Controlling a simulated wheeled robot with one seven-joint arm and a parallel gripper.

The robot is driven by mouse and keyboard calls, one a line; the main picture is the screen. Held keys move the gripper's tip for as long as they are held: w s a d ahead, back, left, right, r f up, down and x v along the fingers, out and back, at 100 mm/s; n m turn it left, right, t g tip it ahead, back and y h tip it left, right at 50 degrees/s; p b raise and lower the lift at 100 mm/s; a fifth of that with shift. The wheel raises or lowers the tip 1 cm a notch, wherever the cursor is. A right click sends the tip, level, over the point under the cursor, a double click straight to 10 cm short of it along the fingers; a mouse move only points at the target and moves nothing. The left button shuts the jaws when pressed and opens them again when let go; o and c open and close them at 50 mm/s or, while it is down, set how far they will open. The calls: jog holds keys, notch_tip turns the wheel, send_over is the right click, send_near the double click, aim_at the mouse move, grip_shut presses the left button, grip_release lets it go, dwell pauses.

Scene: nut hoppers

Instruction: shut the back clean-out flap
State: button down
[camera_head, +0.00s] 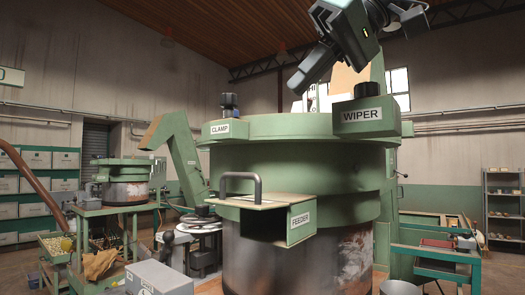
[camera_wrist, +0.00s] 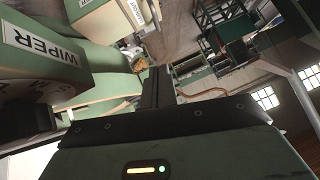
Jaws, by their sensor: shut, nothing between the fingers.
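No flap that I can name for sure as the back clean-out flap shows in either view. A tan panel (camera_head: 349,79) stands up behind the WIPER box at the far side of the big green hopper (camera_head: 290,165); I cannot tell what it is. My gripper (camera_head: 303,82) is shut and empty, high above the hopper's rim and pointing down to the left. In the wrist view its dark fingers (camera_wrist: 157,90) are together, with the hopper's green side to their left. The hopper's far side is mostly hidden in the head view.
The WIPER box (camera_head: 362,118) and CLAMP box (camera_head: 225,129) sit on the hopper's rim. A smaller hopper (camera_head: 125,184) stands at left, and a green bench (camera_head: 437,252) at right.

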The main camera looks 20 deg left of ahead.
jog(key=p, duration=0.2)
send_over(255, 203)
jog(key=d, duration=0.1)
notch_tip(255, 203, down, 6)
jog(key=f, duration=0.3)
jog(key=shift+a, duration=0.3)
jog(key=shift+s+a+f, duration=0.1)
jog(key=shift+a+f, duration=0.05)
jog(key=shift+f, duration=0.65)
jog(key=shift+s+f, duration=0.1)
